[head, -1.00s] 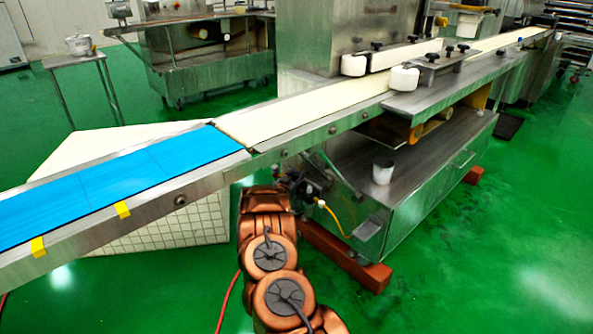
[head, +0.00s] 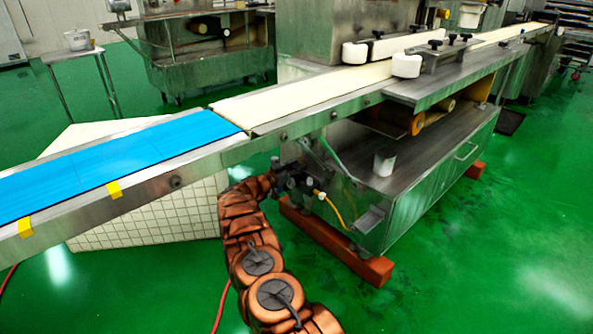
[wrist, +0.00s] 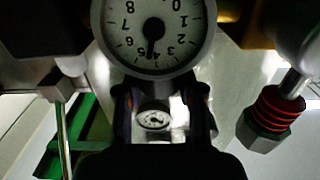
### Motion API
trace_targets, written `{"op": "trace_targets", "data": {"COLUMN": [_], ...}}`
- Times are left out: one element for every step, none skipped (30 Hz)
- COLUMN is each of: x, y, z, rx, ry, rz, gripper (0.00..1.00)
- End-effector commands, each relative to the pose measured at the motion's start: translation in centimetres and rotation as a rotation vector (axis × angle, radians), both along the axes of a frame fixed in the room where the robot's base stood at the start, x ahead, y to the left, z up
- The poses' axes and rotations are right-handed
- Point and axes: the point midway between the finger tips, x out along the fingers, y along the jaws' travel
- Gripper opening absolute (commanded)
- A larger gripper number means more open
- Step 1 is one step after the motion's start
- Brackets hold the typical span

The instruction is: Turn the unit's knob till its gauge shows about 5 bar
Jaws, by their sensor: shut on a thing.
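The unit's gauge (wrist: 153,30) fills the top middle of the wrist view, with its upper edge cut off. Its black needle points almost straight down, close to the 5; the exact reading is hard to tell. My gripper (wrist: 160,105) is just below the gauge, its two dark fingers shut on the knob, which is mostly hidden by the fingers. In the head view, my gripper (head: 292,180) is at the dark unit below the conveyor's edge; gauge and knob are too small to make out there.
A conveyor with a blue belt section (head: 110,160) runs above the unit. A yellow hose (head: 334,210) hangs beside it. A steel cabinet (head: 425,190) with a white cup (head: 385,163) stands to the right on red-brown beams (head: 335,250). Green floor is clear at right.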

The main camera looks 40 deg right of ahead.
Motion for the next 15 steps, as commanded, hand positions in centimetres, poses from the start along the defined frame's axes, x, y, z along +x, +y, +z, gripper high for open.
{"op": "trace_targets", "data": {"x": [-0.01,0.01,0.06,0.09,0.08,0.08,0.07,0.07,0.06,0.06,0.05,0.05,0.05,0.04,0.05], "y": [-0.04,-0.02,-0.01,-0.01,-0.03,-0.05,-0.05,-0.06,-0.06,-0.06,-0.05,-0.05,-0.04,-0.04,-0.03], "z": [-0.14,-0.13,-0.05,-0.01,0.02,0.02,0.02,0.02,0.01,0.01,0.0,0.0,-0.01,0.0,0.01], "rx": [-0.001,-0.001,-0.002,-0.002,-0.002,-0.001,-0.001,-0.001,-0.001,-0.001,-0.001,-0.001,-0.001,-0.001,-0.001], "ry": [-0.001,-0.002,-0.002,-0.003,-0.004,-0.003,-0.002,-0.002,-0.001,-0.001,0.0,0.001,0.001,0.001,0.001], "rz": [-0.011,-0.016,-0.022,-0.026,-0.03,-0.035,-0.039,-0.041,-0.044,-0.047,-0.049,-0.051,-0.052,-0.053,-0.054], "gripper": [0.03,0.03,0.03,0.03,0.03,0.03,0.03,0.03,0.03,0.03,0.03,0.03,0.03,0.03,0.03]}}
